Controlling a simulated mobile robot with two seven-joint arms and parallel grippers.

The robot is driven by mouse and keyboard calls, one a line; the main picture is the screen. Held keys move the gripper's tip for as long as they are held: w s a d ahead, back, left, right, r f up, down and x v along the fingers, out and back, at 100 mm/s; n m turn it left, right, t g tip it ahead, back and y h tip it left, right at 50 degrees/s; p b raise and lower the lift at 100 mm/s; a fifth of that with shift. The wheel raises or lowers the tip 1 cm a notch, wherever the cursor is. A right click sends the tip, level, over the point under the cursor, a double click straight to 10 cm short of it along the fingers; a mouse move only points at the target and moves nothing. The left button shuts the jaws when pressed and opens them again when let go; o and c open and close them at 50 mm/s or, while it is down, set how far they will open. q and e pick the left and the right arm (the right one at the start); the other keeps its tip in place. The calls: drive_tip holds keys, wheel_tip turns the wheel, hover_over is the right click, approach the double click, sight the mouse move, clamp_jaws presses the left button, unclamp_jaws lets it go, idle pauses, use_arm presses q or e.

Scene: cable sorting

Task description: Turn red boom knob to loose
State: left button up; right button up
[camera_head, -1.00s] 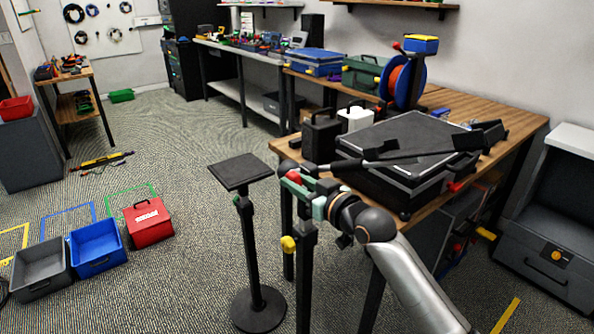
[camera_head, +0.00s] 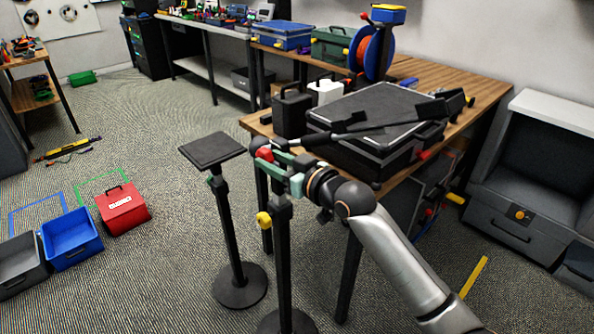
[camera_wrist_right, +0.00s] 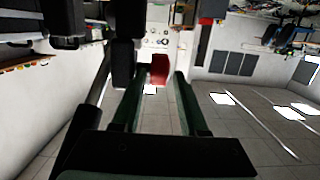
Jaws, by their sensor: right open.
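The red boom knob (camera_head: 265,153) sits at the top of a black stand pole (camera_head: 284,255), at the left end of the black boom (camera_head: 370,131). My right gripper (camera_head: 274,158) is at the knob, with its green fingers apart. In the right wrist view, the red knob (camera_wrist_right: 160,69) shows between the tips of the two open fingers (camera_wrist_right: 161,82). I cannot tell whether either finger touches it. A yellow knob (camera_head: 263,219) sits lower on the same stand. My left gripper is not in view.
A second stand with a square black plate (camera_head: 212,150) is close on the left. A wooden bench (camera_head: 440,76) with a black case (camera_head: 375,115) and a cable reel (camera_head: 370,52) is behind my arm. A red toolbox (camera_head: 122,208) and a blue bin (camera_head: 71,239) are on the floor.

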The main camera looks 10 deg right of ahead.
drive_tip(key=v, duration=1)
drive_tip(key=shift+s+d+p, duration=0.25)
drive_tip(key=shift+s+p, duration=0.1)
